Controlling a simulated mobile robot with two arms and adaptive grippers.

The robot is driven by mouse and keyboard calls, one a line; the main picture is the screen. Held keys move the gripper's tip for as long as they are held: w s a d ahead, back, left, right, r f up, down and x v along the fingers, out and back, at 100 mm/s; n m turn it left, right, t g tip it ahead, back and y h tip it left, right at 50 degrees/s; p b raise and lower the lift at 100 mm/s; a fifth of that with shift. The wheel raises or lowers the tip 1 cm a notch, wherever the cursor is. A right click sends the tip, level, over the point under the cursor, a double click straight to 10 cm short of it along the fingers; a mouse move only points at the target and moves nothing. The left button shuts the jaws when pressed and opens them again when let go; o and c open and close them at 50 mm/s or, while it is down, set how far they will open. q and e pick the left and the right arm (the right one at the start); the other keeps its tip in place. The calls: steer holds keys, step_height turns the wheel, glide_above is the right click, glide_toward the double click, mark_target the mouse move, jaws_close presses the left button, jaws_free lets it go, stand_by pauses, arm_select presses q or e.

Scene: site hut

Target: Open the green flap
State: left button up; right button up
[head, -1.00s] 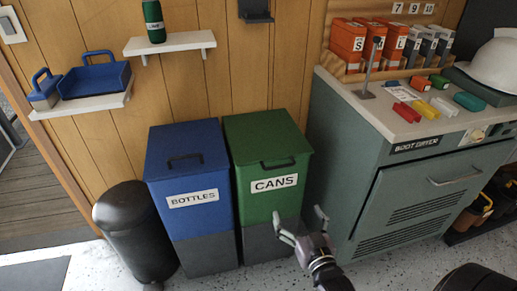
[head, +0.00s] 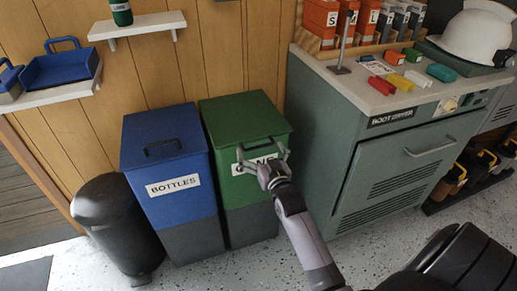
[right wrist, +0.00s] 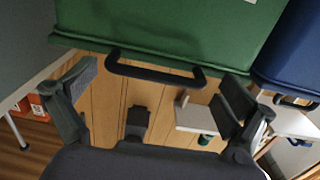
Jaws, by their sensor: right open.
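The green flap (head: 238,111) is the lid of the green CANS bin (head: 248,188) and lies closed. Its black handle (right wrist: 155,71) shows clearly in the right wrist view, against the green lid (right wrist: 180,25); in the head view it is hard to tell from the gripper. My right gripper (head: 263,156) is open in front of the lid's front edge and partly hides the CANS label. In the right wrist view its spread fingers (right wrist: 160,88) stand to either side of the handle, with nothing gripped. My left gripper is not in view.
The blue BOTTLES bin (head: 172,185) stands close on the left, with a black bin (head: 118,225) beyond it. The grey boot dryer cabinet (head: 395,165) stands to the right. A white wall shelf (head: 140,26) is above the bins. Some speckled floor is free in front.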

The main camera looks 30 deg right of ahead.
steer(key=shift+x, duration=0.8)
steer(key=shift+s, duration=0.1)
steer(key=shift+c, duration=0.4)
steer(key=shift+a, duration=0.1)
steer(key=c, duration=1.3)
